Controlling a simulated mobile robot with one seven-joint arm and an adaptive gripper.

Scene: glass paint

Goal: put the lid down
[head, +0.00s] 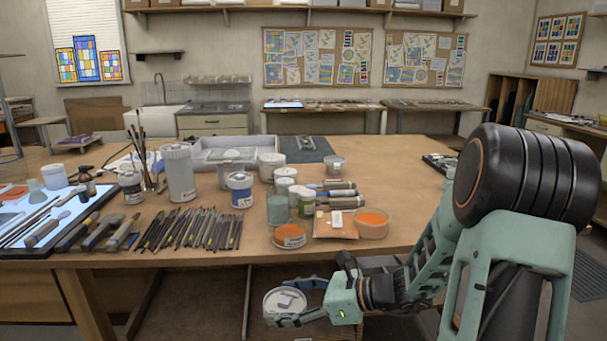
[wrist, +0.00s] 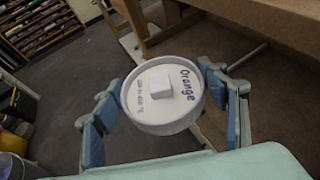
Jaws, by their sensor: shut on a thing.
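My gripper (head: 298,306) is shut on a round white lid (head: 284,299), below and in front of the table's front edge. In the wrist view the lid (wrist: 150,110) sits between the two blue-padded fingers of my gripper (wrist: 162,97). Its top faces the camera, with a square knob and the word "Orange".
Several brushes (head: 190,230), jars and a blue-labelled pot (head: 240,188) crowd the table's left and middle. The table's right part is mostly clear. The table edge and legs are close to my gripper.

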